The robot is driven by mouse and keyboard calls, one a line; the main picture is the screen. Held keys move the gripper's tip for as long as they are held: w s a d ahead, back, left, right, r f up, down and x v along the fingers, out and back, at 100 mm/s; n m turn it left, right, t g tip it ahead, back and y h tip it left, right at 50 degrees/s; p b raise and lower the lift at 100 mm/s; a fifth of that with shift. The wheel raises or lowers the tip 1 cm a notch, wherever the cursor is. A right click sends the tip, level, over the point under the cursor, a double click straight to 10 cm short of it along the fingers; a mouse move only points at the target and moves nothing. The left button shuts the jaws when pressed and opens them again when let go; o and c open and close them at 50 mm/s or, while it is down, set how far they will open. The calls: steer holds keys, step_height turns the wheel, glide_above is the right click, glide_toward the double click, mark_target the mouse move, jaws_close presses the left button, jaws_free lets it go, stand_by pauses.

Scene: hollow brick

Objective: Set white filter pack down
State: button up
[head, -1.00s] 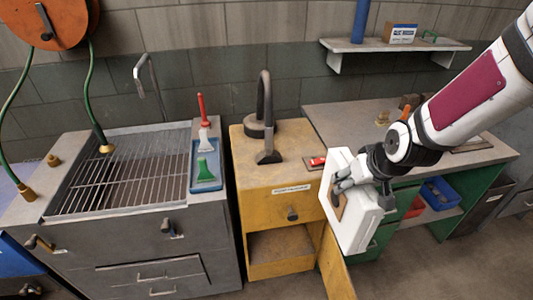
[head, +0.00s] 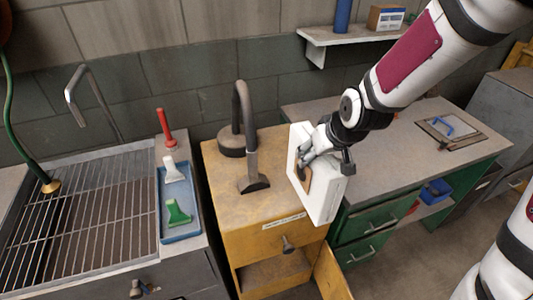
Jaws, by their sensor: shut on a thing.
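The white filter pack (head: 327,204) is a flat white block with a brown patch on its near face. It is held upright and slightly tilted in the head view, in front of the gap between the yellow cabinet (head: 222,176) and the grey-topped bench (head: 385,150). My gripper (head: 306,172) is shut on the pack at the brown patch; the gripper's fingers partly cover that patch. The pack overlaps the right edge of the yellow cabinet's top in the picture; I cannot tell whether it touches it.
A blue tray (head: 181,222) with scrapers lies to the left, beside the sink grate (head: 95,210). The cabinet's yellow door (head: 331,275) hangs open below. The bench top is mostly clear near a framed plate (head: 450,131).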

steer(key=w+a+f, duration=0.5)
steer(key=w+a, duration=0.2)
steer(key=w, duration=0.4)
steer(key=shift+w+a+b, duration=0.3)
steer(key=shift+b, duration=0.15)
steer(key=o, duration=1.6)
steer(key=shift+f, duration=0.1)
steer(key=v, duration=1.2)
steer(key=shift+r, duration=0.2)
